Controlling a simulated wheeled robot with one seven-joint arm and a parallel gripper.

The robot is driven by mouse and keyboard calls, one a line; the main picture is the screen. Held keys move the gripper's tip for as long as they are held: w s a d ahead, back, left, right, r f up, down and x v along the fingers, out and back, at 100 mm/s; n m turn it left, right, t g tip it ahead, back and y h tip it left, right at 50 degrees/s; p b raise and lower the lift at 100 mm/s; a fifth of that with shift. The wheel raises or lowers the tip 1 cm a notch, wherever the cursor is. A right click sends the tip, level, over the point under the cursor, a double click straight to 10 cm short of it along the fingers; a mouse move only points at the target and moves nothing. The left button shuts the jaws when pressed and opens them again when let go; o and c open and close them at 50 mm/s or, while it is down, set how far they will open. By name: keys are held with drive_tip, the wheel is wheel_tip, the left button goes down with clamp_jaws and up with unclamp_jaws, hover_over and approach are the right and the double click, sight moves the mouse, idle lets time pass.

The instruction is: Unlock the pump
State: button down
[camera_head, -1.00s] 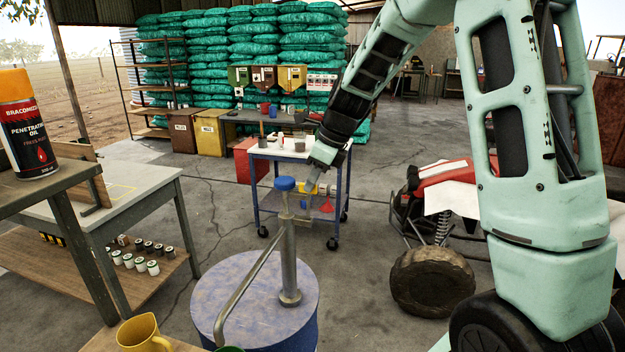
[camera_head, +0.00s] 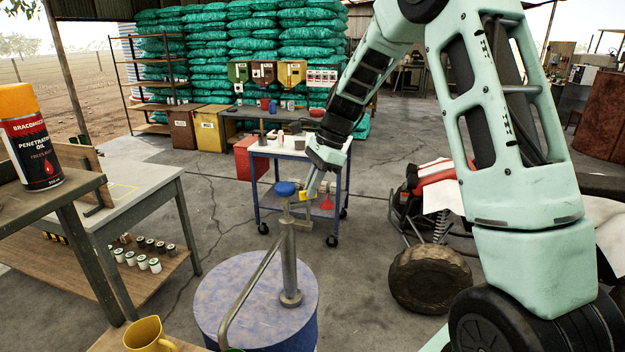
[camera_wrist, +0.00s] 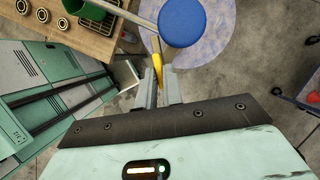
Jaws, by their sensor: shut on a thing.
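The pump (camera_head: 289,262) stands upright on a blue drum (camera_head: 218,285). It has a grey metal column, a curved spout pipe and a blue round cap (camera_head: 286,188). In the wrist view the blue cap (camera_wrist: 182,22) is at the top, just beyond my fingers. My gripper (camera_head: 309,184) is just right of the cap, reaching down from above. It is shut on a slim yellow piece (camera_wrist: 158,66), which lies between the fingers in the wrist view (camera_wrist: 160,84) and points toward the pump. How the yellow piece joins the pump is hard to make out.
A blue-legged cart (camera_head: 290,152) stands behind the pump. A workbench (camera_head: 130,190) and a penetrating oil can (camera_head: 32,145) are on the left. A yellow jug (camera_head: 146,335) is at the front. A red buggy with a big tyre (camera_head: 430,280) is on the right.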

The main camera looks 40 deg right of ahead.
drive_tip(key=n+g+p, duration=0.1)
drive_tip(key=n, duration=0.2)
drive_tip(key=n+g+p, duration=0.1)
drive_tip(key=n, duration=0.3)
drive_tip(key=w+n+g+p, duration=0.1)
drive_tip(key=n+p, duration=0.1)
drive_tip(key=n, duration=0.1)
drive_tip(key=shift+a+r+n+g+h, duration=0.1)
drive_tip(key=shift+n+g+h, duration=0.2)
drive_tip(key=shift+g+h, duration=0.1)
idle(0.4)
drive_tip(key=c, duration=1.5)
unclamp_jaws()
drive_tip(key=shift+c, duration=0.2)
drive_tip(key=b+v, duration=0.3)
drive_tip(key=v, duration=1.4)
drive_tip(key=shift+w+b, duration=0.2)
drive_tip(key=shift+b, duration=0.15)
drive_tip(key=shift+r, duration=0.15)
